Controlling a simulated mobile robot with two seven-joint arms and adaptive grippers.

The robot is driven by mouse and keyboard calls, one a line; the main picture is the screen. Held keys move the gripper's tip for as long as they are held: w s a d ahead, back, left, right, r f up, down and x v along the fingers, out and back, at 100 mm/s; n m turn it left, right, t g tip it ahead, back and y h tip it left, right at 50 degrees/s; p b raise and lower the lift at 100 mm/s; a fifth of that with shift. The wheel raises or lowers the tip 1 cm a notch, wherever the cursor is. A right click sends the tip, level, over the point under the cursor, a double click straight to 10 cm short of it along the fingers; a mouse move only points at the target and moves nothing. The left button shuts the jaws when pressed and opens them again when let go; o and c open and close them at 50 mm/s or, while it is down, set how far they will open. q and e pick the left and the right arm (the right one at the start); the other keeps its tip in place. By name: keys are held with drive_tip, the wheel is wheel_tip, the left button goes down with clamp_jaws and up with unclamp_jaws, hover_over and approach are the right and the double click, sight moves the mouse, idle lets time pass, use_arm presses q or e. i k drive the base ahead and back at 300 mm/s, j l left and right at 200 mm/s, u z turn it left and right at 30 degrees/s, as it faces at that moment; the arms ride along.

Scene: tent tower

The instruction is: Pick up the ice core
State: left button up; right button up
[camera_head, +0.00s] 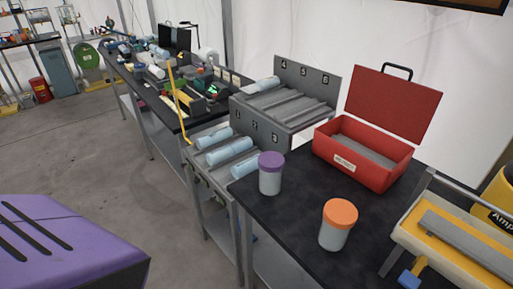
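Several pale blue cylinders that look like ice cores lie on a grey stepped rack. On its lower tier, marked with numbers, one lies at the back (214,138), one in the middle (229,151) and one in front (244,168), its right end partly hidden by a purple-lidded jar. Another core (262,86) lies on the upper tier, beneath the panel marked 4, 5, 6 (306,80); the other slots there look empty. The frame does not show which core is meant. Neither of my grippers is in view.
The purple-lidded jar (270,175) and an orange-lidded jar (338,226) stand on the black tabletop (290,225). An open red toolbox (362,160) sits behind them. A yellow-and-grey device (455,245) is at right. A cluttered bench (150,95) extends behind the rack.

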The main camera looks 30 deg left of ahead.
sight(220, 155)
drive_tip(key=u, duration=1.25)
drive_tip(key=i+j, duration=0.45)
drive_tip(key=i+j+z, duration=0.45)
drive_tip(key=i+j, duration=0.2)
drive_tip(key=j, duration=0.3)
